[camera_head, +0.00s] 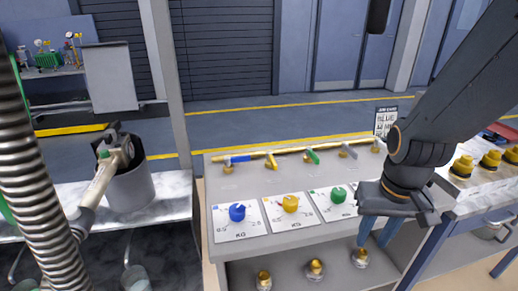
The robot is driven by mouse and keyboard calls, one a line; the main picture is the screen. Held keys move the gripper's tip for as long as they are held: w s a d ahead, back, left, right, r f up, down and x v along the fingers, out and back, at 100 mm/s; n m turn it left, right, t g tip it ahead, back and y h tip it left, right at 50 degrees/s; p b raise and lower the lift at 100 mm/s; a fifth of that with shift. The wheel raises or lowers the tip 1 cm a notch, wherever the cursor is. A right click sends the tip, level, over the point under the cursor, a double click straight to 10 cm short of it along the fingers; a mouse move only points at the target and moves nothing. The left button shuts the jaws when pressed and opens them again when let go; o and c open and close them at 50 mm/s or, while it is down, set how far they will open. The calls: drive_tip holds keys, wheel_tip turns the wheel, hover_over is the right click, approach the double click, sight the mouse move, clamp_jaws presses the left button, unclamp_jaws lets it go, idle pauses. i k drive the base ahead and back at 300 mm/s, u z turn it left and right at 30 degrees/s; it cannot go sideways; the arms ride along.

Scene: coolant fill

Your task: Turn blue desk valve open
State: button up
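The blue valve lever (238,159) sits at the left end of a brass pipe along the back of the grey desk (240,250). It lies nearly in line with the pipe. A blue round knob (237,212) stands on a dial plate at the desk's front left. My gripper (377,235) hangs over the desk's front right, pointing down, well to the right of the blue lever and knob. Its two bluish fingers are apart with nothing seen between them. The fingertips are small in view.
Yellow (271,160), green (313,156) and grey (348,151) levers follow along the pipe. Yellow (290,203) and green (338,194) knobs stand beside the blue knob. A sign (385,121) stands at the back right. A grey bucket (131,188) is at left.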

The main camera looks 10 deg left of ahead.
sight(228, 160)
drive_tip(key=z, duration=0.35)
drive_tip(key=k, duration=0.7)
drive_tip(key=u, duration=1.05)
drive_tip(key=i, duration=1)
drive_tip(key=z, duration=0.05)
